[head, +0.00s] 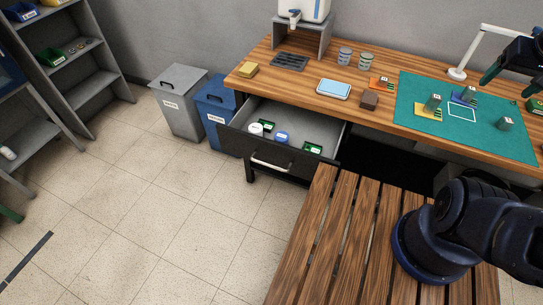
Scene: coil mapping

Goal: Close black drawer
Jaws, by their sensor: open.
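The black drawer (238,146) hangs under the left part of the wooden desk (262,74). It is pulled well out, and its inside shows. A pale bar handle (270,165) runs across its front. Inside lie a white round item (256,129), a blue round item (281,137) and small green items (312,148). My gripper (508,84) is at the upper right, above the right part of the desk and far from the drawer. Its green-tipped fingers are apart and it looks empty. Part of it is cut off by the picture's right edge.
A wooden slatted surface (326,222) stands close in front of the drawer's right side. A blue bin (216,105) and a grey bin (180,104) stand left of the drawer. A green mat (415,135) and a white lamp (457,74) are on the desk. The tiled floor left of the drawer is clear.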

